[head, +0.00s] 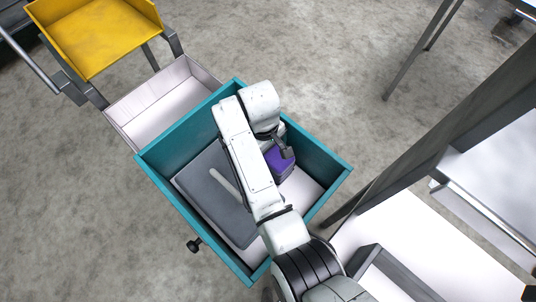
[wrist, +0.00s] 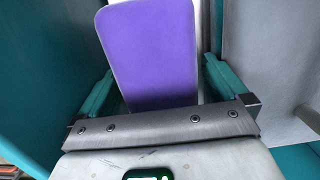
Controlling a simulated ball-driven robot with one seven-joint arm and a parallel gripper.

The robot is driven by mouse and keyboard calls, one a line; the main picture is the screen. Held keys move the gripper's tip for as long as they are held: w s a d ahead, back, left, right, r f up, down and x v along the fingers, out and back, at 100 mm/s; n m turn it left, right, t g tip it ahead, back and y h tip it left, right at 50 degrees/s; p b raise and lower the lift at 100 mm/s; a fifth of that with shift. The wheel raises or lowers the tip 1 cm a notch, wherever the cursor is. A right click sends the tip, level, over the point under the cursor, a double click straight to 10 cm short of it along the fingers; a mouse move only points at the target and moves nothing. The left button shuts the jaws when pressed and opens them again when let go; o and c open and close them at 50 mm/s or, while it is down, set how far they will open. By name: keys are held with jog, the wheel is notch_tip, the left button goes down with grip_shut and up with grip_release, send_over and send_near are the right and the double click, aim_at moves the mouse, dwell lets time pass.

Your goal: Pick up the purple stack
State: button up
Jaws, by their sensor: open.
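The purple stack (head: 279,165) is a small block with a flat top, inside the teal drawer (head: 317,148) near its right side. My arm partly covers it in the head view. In the wrist view the purple stack (wrist: 150,52) fills the middle as a smooth, rounded rectangle. My gripper (wrist: 160,82) is open, with one teal finger at each side of the stack. I cannot tell whether either finger touches it. In the head view my gripper (head: 281,147) is at the stack, largely hidden by my wrist.
A dark grey flat slab (head: 205,185) lies in the drawer, left of the stack. The drawer walls stand close around my arm. A pale open drawer (head: 155,103) and a yellow tray (head: 95,35) are at upper left. Metal-framed shelving (head: 440,130) stands at right.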

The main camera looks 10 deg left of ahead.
jog(key=c, duration=1.1)
jog(key=shift+c, duration=0.4)
jog(key=shift+r, duration=0.15)
